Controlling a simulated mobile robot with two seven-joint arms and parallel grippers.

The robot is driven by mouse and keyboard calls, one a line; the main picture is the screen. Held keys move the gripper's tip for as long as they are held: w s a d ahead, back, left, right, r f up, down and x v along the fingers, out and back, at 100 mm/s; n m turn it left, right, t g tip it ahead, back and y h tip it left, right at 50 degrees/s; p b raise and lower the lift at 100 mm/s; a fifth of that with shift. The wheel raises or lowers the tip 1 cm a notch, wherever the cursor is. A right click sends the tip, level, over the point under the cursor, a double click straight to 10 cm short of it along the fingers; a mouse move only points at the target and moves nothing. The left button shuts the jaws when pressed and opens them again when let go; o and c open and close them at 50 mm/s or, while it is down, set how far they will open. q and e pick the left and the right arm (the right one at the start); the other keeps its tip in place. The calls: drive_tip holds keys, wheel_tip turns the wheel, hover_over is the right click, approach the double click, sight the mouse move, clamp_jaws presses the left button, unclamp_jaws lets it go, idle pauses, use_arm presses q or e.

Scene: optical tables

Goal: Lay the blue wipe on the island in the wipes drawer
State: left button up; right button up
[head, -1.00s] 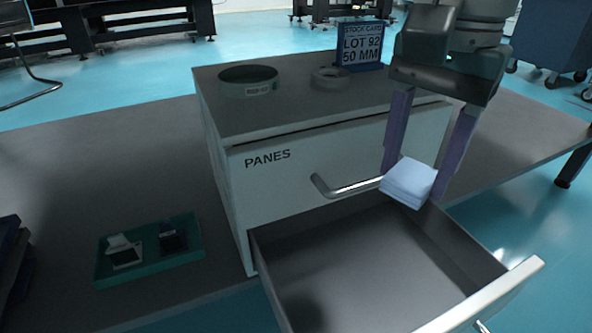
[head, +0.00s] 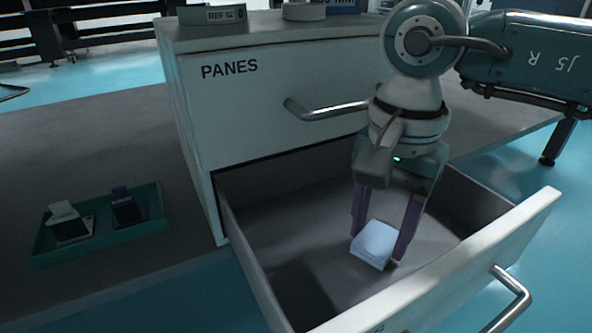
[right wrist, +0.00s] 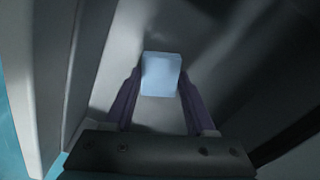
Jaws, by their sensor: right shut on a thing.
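The blue wipe (head: 374,244) is a small pale blue folded pad, low inside the open lower drawer (head: 290,268). My right gripper (head: 380,245) is shut on it, with one purple finger on each side. In the right wrist view the wipe (right wrist: 160,74) sits between the fingertips over the grey drawer floor. Whether its underside touches the floor I cannot tell. Only a fragment of the lettering on the open drawer's front shows. My left gripper is not in view.
The closed upper drawer, marked PANES (head: 230,110), has a bar handle (head: 325,110) jutting out above the open drawer. The drawer's front panel (head: 455,265) and side walls surround my fingers. A teal tray (head: 100,225) with two small items lies at left. A REF 62 container (head: 213,18) stands on the cabinet.

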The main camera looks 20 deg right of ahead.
sight(378, 238)
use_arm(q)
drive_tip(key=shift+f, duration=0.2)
use_arm(e)
drive_tip(key=shift+f, duration=0.3)
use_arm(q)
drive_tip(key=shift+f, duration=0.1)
use_arm(e)
drive_tip(key=shift+f, duration=0.1)
drive_tip(key=shift+f, duration=0.15)
drive_tip(key=o, duration=1.3)
use_arm(q)
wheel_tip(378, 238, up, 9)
drive_tip(key=p, duration=0.9)
use_arm(e)
wheel_tip(378, 238, up, 13)
drive_tip(key=shift+f, duration=0.2)
